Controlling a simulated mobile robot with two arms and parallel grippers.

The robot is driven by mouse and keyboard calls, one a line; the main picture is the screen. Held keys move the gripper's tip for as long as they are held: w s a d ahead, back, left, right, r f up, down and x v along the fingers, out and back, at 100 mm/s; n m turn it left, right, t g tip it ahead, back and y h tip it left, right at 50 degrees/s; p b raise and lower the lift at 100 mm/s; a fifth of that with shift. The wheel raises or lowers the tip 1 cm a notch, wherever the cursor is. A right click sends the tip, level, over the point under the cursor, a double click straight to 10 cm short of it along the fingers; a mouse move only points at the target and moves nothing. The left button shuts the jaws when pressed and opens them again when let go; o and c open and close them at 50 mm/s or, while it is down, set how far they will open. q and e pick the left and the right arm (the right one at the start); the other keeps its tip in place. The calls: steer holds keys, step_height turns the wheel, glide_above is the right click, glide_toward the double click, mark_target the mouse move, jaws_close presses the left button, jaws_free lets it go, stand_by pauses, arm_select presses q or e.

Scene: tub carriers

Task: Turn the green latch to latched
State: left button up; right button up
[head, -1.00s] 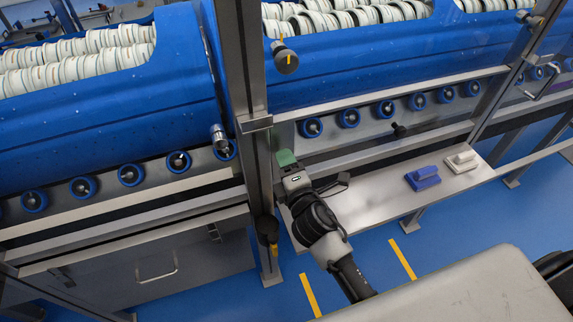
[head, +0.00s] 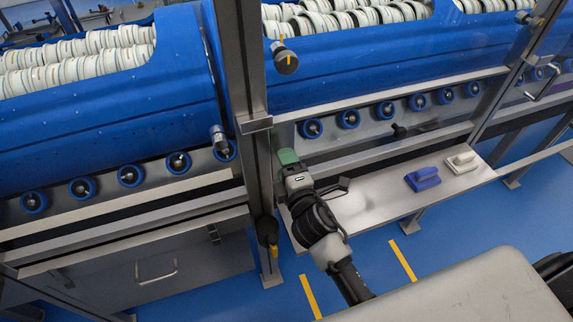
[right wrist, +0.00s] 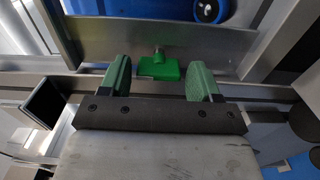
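The green latch (right wrist: 158,70) shows in the right wrist view, a small flat green piece on a grey metal rail with a round pivot knob at its top. It lies roughly crosswise in that picture. My right gripper (right wrist: 158,82) is open, with one green finger to each side of the latch and a visible gap on both sides. The latch appears beyond the fingertips, and I cannot tell any contact. In the head view my right gripper (head: 288,158) is at the frame beside the upright post, and it hides the latch there. My left gripper is not in view.
A steel upright post (head: 258,150) stands just left of my right gripper. A metal shelf (head: 375,200) to its right holds a blue block (head: 422,180) and a white block (head: 462,162). Blue tubs with white discs lie behind, above a row of blue rollers (head: 349,118).

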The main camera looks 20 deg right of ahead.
steer(key=shift+o, duration=0.7)
steer(key=s+b, duration=0.2)
steer(key=s, duration=0.9)
steer(key=shift+d, duration=0.2)
steer(key=shift+w, duration=0.1)
